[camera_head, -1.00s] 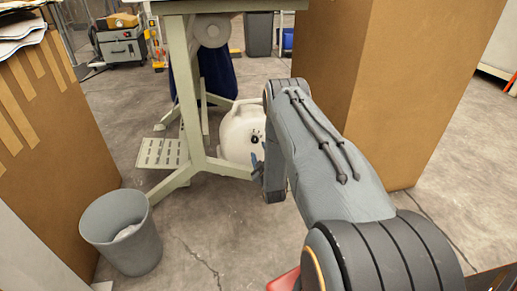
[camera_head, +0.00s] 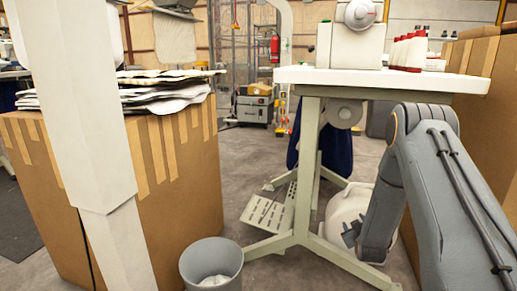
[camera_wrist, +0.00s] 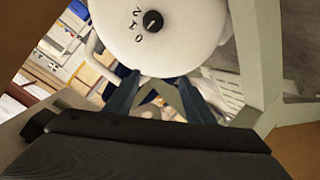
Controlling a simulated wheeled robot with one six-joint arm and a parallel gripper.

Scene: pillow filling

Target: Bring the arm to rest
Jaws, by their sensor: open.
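My arm (camera_head: 440,185) is grey and bent, at the right of the head view, in front of the sewing table (camera_head: 385,81). Its forearm points down. My gripper (camera_head: 350,234) shows only as small dark tips beside the white round canister (camera_head: 346,212) under the table. In the wrist view my gripper (camera_wrist: 157,97) has two blue-grey fingers spread apart with nothing held between them. The canister (camera_wrist: 175,25) with its black dial fills the top of that view. I cannot tell the exact gap between fingers and canister.
A grey bin (camera_head: 212,266) stands at the bottom centre. A cardboard box (camera_head: 175,195) with stacked fabric (camera_head: 165,90) is at the left, partly behind a pale post (camera_head: 75,110). Another box (camera_head: 475,55) is at the right. Floor between bin and left box is narrow.

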